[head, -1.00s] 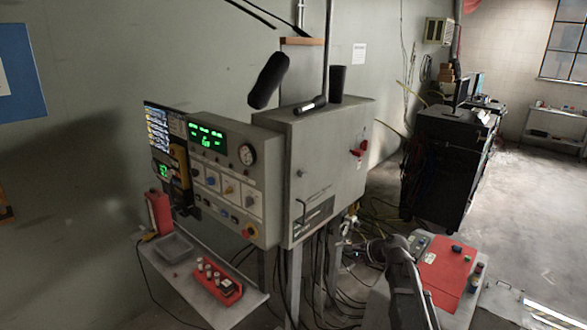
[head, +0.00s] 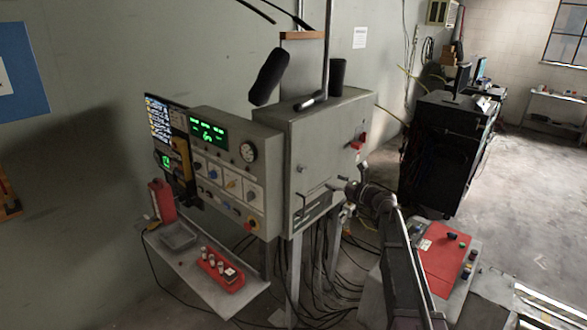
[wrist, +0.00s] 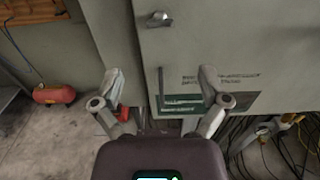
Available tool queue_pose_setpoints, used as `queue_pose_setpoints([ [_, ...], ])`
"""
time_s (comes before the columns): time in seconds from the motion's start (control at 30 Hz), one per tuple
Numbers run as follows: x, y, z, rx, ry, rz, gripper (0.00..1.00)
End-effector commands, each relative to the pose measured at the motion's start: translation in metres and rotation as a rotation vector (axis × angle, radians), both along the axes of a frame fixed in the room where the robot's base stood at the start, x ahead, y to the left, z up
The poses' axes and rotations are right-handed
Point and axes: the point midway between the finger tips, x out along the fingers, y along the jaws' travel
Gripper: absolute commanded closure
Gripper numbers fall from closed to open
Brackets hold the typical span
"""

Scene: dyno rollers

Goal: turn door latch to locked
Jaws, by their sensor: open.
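The grey cabinet door (head: 312,160) faces me and looks shut. A small metal latch knob (wrist: 158,19) is high on the door in the wrist view; it also shows in the head view (head: 301,168). Below it is a thin upright bar handle (wrist: 161,90), also seen in the head view (head: 303,205). My gripper (wrist: 162,75) is open and empty, with its fingers spread to either side of the bar in the picture. The latch knob lies beyond the fingertips. In the head view my gripper (head: 340,182) is in front of the door's lower right part. I cannot tell whether it touches anything.
A control panel (head: 225,165) adjoins the cabinet on the left, above a shelf (head: 205,285) with a red tray (head: 220,271). A red switch (head: 359,142) is on the cabinet's right side. Cables (head: 325,265) hang below. A red-topped console (head: 445,260) stands at right.

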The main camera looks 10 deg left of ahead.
Motion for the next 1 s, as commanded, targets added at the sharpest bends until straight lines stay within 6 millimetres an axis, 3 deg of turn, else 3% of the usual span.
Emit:
queue_pose_setpoints([
  [0.53,0.006,0.008,-0.001,-0.002,-0.002,0.002,0.06],
  [1.0,0.041,0.06,-0.002,-0.003,-0.003,0.002,0.06],
])
